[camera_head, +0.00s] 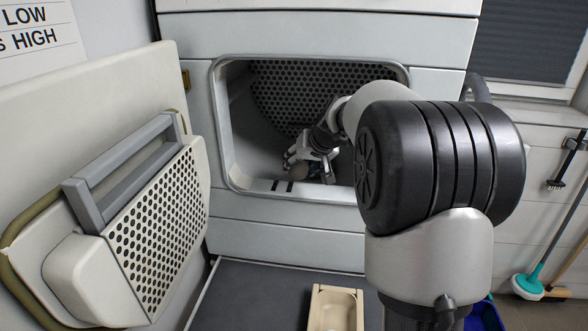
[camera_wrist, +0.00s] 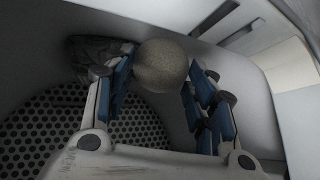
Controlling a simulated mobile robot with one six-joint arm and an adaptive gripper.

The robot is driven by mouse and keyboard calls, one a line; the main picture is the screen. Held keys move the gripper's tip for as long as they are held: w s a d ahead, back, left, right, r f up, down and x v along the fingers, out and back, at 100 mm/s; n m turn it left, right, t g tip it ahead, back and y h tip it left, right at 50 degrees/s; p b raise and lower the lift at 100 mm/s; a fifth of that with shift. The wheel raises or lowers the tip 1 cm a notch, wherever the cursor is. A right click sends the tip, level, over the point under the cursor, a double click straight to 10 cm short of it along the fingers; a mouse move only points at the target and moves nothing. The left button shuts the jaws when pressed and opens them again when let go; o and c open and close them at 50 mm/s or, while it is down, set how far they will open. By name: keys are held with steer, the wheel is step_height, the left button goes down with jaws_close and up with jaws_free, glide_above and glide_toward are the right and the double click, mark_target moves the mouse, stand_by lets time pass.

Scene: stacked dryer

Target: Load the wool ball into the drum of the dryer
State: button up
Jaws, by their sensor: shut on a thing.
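The wool ball (camera_wrist: 160,67) is round and grey-brown, and sits between the blue-padded fingers of my gripper (camera_wrist: 163,85). My gripper is shut on it. In the head view my gripper (camera_head: 308,168) is inside the dryer's open mouth, low and near the front lip. The ball is small and mostly hidden there. The drum (camera_head: 285,90) has a dark perforated back wall, which also shows at the lower left of the wrist view (camera_wrist: 40,130). The dryer door (camera_head: 165,215) stands open at the left.
The opening's light rim (camera_head: 222,140) surrounds my arm. A dark, crumpled-looking shape (camera_wrist: 88,50) lies behind the left finger; I cannot tell what it is. A beige tray (camera_head: 335,310) is below the dryer. Brushes (camera_head: 530,280) stand at the right.

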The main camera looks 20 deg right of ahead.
mark_target(296, 170)
steer(key=shift+w+f, duration=0.15)
steer(key=shift+f, duration=0.4)
steer(key=shift+w+a, duration=0.1)
steer(key=shift+w, duration=0.15)
steer(key=shift+w+r+g+p, duration=0.15)
steer(key=shift+w+g+p, duration=0.25)
steer(key=shift+g+p, duration=0.15)
steer(key=shift+w+g+p, duration=0.65)
steer(key=shift+w+g, duration=0.2)
steer(key=shift+g, duration=0.2)
steer(key=shift+f+b, duration=0.5)
steer(key=shift+f, duration=0.4)
steer(key=shift+f, duration=0.5)
steer(key=shift+f, duration=0.1)
